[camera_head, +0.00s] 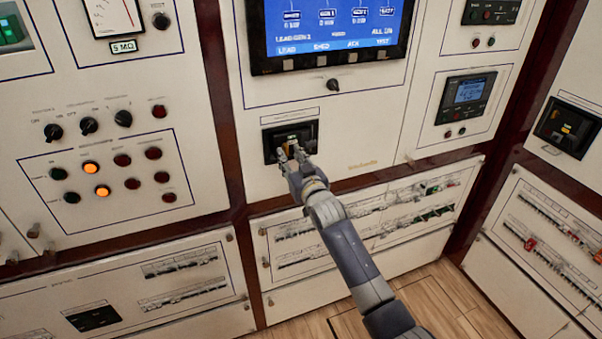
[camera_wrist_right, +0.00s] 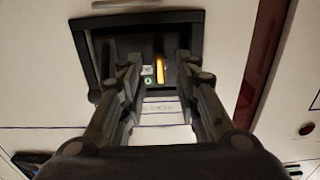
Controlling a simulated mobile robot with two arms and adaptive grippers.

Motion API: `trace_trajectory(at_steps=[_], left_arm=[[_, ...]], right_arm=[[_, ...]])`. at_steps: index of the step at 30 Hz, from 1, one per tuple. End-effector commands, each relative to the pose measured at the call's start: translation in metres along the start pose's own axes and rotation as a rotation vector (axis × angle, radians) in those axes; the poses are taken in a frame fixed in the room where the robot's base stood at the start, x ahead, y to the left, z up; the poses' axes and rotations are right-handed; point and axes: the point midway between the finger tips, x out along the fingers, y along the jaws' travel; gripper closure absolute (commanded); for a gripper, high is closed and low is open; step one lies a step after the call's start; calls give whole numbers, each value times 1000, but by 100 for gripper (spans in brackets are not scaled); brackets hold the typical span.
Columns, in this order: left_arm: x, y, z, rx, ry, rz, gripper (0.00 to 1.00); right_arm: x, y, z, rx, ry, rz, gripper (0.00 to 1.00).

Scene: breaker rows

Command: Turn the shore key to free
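A black recessed switch box (camera_head: 271,140) is set in the white panel below the blue screen. In it is an upright yellow handle, which looks like the key; it shows best in the right wrist view (camera_wrist_right: 160,69), with a small green light to its left. The box frame also shows there (camera_wrist_right: 140,20). My right gripper (camera_head: 291,152) is at the front of this box. In the right wrist view its fingers (camera_wrist_right: 157,66) are apart, on either side of the yellow handle. I cannot tell whether they touch it. My left gripper is not in view.
A small black knob (camera_head: 333,85) sits above the box, under the screen (camera_head: 335,25). A similar black recessed box (camera_head: 565,127) is on the far right panel. Lamps and knobs fill the left panel (camera_head: 100,155). Breaker rows (camera_head: 430,190) lie below. Wooden floor (camera_head: 440,305) is clear.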

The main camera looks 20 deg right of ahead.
Motion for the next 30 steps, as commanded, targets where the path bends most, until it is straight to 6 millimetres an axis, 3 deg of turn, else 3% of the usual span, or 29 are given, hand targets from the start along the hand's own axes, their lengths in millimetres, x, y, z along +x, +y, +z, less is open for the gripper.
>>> trace_trajectory(at_steps=[15, 21, 30], left_arm=[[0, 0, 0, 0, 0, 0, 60], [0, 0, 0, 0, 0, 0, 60], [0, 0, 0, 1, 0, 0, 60]], right_arm=[[-85, 0, 1, -2, -1, 0, 70], [-99, 0, 1, -2, -2, 1, 70], [-101, 0, 0, -2, -1, 0, 70]])
